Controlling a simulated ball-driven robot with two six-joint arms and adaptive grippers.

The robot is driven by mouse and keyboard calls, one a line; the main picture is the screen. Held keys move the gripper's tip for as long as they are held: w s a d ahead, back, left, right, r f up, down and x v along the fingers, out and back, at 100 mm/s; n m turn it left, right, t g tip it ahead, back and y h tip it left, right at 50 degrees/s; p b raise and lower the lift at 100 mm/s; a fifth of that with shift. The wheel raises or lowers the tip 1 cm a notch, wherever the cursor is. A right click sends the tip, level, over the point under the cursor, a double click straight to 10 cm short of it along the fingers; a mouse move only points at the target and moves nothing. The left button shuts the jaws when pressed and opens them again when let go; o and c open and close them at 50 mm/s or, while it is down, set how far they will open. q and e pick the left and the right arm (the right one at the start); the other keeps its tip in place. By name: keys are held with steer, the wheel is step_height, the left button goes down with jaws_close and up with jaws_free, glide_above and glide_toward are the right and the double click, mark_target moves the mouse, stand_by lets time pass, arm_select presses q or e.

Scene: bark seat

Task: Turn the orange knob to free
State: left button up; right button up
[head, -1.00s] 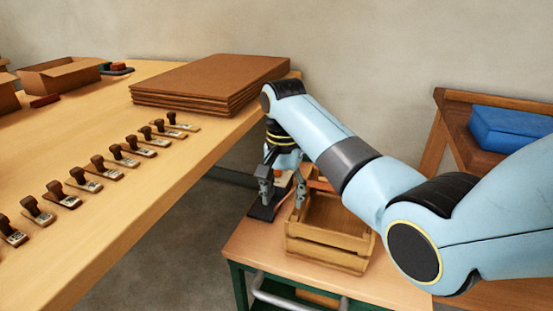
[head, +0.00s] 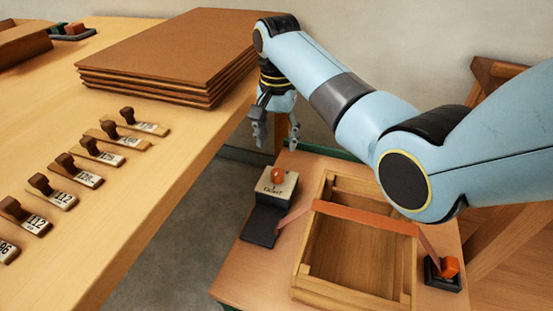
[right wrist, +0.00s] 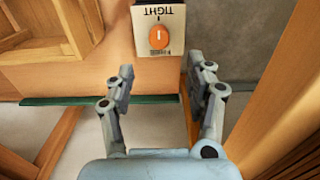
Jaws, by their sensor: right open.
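The orange knob (head: 278,174) sits on a pale plate marked TIGHT (head: 275,187), on top of a small block at the left side of the low bench. In the right wrist view the knob (right wrist: 159,37) shows a white mark in line with its upright axis, and the word TIGHT (right wrist: 160,12) reads upside down. My right gripper (head: 274,137) is open and empty, above and behind the knob in the head view. In the right wrist view its fingers (right wrist: 168,80) are spread, with the knob beyond their tips. My left gripper is not in view.
An orange strap (head: 365,217) crosses a wooden crate (head: 300,284) to a dark buckle (head: 443,273) at right. The long table (head: 110,180) at left bears several wooden-handled stamps (head: 75,170) and stacked brown boards (head: 180,55). Open floor lies between table and bench.

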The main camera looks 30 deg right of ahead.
steer(key=b, duration=0.2)
glide_above(277, 171)
step_height(277, 171, down, 6)
steer(key=shift+s+r, duration=0.15)
steer(key=shift+r, duration=0.1)
step_height(277, 171, down, 4)
steer(key=shift+r+b, duration=0.15)
steer(key=shift+b, duration=0.15)
steer(key=shift+f, duration=0.35)
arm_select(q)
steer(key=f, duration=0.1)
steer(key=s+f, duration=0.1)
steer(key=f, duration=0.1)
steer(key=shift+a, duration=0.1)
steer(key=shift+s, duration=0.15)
arm_select(e)
steer(key=c, duration=0.5)
jaws_close()
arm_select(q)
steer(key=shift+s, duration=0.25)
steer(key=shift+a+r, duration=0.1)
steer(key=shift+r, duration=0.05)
arm_select(e)
steer(key=shift+r, duration=0.1)
